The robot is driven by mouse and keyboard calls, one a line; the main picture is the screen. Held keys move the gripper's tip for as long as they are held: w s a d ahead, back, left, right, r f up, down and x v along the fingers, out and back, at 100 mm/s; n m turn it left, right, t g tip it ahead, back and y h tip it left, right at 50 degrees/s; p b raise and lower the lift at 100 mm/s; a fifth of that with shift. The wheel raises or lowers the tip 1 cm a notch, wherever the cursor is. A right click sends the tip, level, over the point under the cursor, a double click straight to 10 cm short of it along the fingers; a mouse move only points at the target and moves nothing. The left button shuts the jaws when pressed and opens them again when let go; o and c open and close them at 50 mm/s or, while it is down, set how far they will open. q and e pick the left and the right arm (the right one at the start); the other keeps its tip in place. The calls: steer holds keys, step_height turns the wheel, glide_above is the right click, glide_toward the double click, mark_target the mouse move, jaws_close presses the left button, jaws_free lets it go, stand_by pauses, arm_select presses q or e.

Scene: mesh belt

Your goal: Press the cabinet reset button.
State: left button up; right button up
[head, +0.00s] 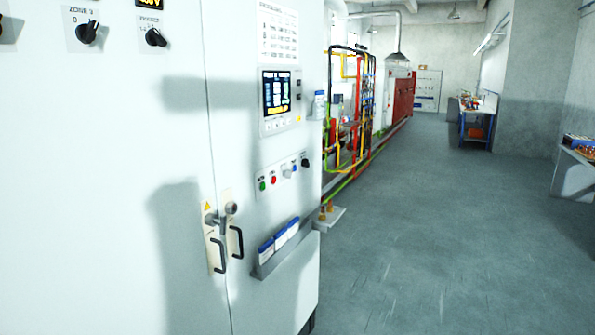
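A tall white cabinet (120,190) fills the left and middle of the head view. A small row of controls sits on its right door. The row has a green button (262,185), a red button (273,180), a pale blue-white control (288,172) and a dark knob (305,162). Their labels are too small to read, so I cannot tell which is the reset button. Neither of my grippers is in view. Dark shadows fall on the cabinet face.
Two black door handles (228,248) and a document tray (280,250) project from the cabinet below the controls. A lit screen (276,92) is above them. Open grey floor (440,230) lies to the right. Pipework (352,110) and a workbench (478,120) stand farther back.

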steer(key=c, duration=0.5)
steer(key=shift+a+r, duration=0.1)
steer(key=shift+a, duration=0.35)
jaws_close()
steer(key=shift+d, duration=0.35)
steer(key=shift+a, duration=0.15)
